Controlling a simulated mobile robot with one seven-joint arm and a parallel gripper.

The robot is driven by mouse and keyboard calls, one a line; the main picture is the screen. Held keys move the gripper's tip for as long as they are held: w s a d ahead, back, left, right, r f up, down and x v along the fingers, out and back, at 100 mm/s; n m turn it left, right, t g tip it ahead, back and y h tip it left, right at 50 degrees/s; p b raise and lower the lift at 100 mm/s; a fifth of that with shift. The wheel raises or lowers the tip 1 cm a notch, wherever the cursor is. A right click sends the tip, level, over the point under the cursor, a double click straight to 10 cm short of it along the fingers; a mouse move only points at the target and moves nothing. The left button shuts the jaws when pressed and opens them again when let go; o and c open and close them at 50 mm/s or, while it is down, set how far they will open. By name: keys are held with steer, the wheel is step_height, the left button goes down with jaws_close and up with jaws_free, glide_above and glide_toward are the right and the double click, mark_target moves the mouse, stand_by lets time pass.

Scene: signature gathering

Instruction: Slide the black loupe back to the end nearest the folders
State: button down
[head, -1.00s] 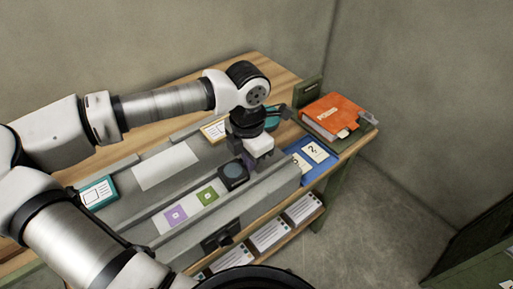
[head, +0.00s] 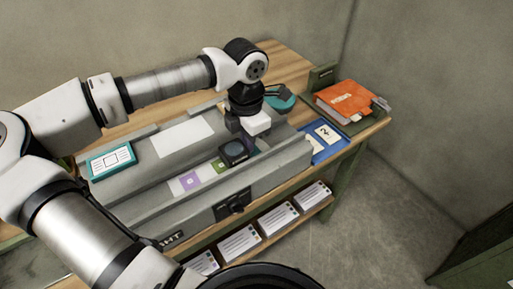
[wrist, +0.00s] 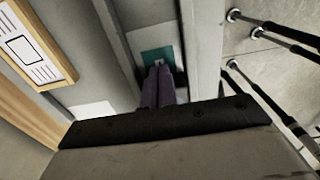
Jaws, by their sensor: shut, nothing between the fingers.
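The black loupe (head: 233,152) sits in the channel of the long grey fixture (head: 290,157) in the head view. Its dark square top shows, and it partly covers the green tile (head: 220,166). My gripper (head: 249,143) is shut and empty, pointing down into the channel just right of the loupe, on the folder side. I cannot tell whether the fingers touch the loupe. In the wrist view my closed fingers (wrist: 160,84) are over the channel beside a teal patch, and the loupe cannot be made out. The orange folder (head: 347,99) lies at the table's right end.
A blue folder with cards (head: 325,140) lies beyond the fixture's right end. A purple tile (head: 190,181) lies left of the loupe in the channel. Several white card stacks fill the shelf below.

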mark_target(152, 200)
steer(key=s+a+b, duration=0.2)
steer(key=s+a, duration=0.2)
steer(key=a, duration=0.2)
steer(key=s+a+b, duration=0.3)
steer(key=s+a, duration=0.2)
steer(key=a, duration=0.2)
steer(key=s+a+b, duration=0.3)
steer(key=s+a, duration=0.2)
steer(key=a, duration=0.2)
steer(key=shift+s, duration=0.25)
steer(key=shift+d, duration=0.1)
steer(key=w+d, duration=0.1)
steer(key=d+b, duration=0.1)
steer(key=w+d, duration=0.1)
steer(key=shift+w+d+r+b, duration=0.2)
steer(key=shift+w+r+b, duration=0.05)
steer(key=shift+w+b, duration=0.05)
step_height(152, 200, up, 10)
steer(key=shift+f, duration=0.2)
